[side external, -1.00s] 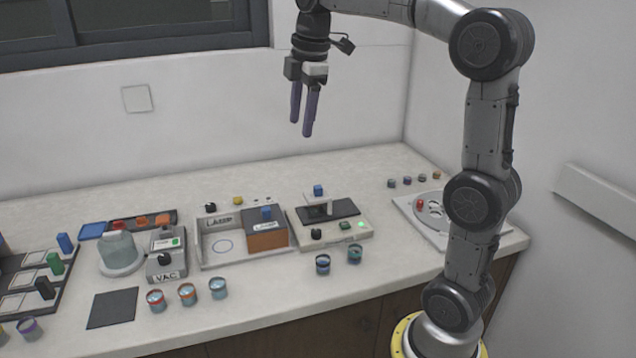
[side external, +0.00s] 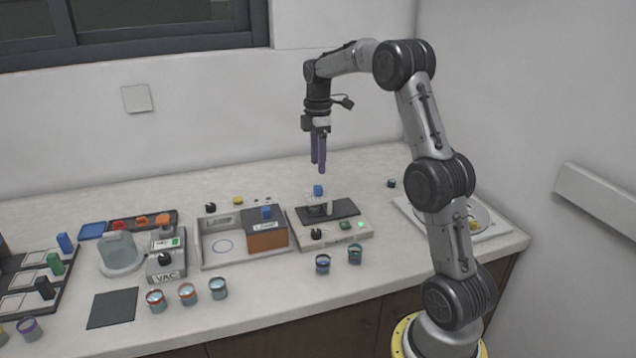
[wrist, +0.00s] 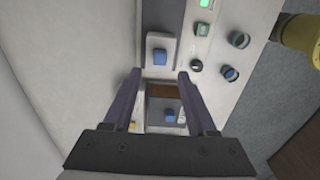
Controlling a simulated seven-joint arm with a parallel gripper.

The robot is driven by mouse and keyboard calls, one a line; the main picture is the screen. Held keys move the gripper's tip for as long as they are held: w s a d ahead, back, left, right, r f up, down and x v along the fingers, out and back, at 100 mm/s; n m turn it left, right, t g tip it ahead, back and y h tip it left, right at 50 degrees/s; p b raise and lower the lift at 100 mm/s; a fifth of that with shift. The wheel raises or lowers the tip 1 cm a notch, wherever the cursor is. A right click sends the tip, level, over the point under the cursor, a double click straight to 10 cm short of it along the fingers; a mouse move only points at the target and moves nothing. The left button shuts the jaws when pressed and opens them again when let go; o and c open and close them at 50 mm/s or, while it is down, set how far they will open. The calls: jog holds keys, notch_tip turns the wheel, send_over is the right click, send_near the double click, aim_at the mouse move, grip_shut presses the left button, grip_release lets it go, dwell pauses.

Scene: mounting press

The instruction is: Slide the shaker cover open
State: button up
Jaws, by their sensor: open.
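My gripper (side external: 318,167) is open and empty, pointing down in the air above the unit with the green light. A small blue knob (side external: 318,190) stands on a pale block over a dark strip (side external: 343,208) on that unit. In the wrist view the blue knob (wrist: 159,56) lies just beyond the fingertips (wrist: 159,73). Left of that unit, a pale tray (side external: 208,262) holds a brown box with a dark top (side external: 268,238) and its own blue knob (side external: 266,212). That knob also shows between the fingers in the wrist view (wrist: 168,115). I cannot tell which part is the shaker cover.
Two cups (side external: 323,264) (side external: 355,254) stand in front of the lit unit. A black dial (side external: 316,234) and green light (side external: 360,225) are on its front. Several more cups (side external: 187,293) and a VAC unit (side external: 166,262) stand left. The air around the gripper is clear.

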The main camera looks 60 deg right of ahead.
aim_at(318, 186)
notch_tip(318, 186, down, 7)
jog(key=shift+f, duration=0.1)
jog(key=shift+c, duration=0.3)
grip_shut()
dwell(1.3)
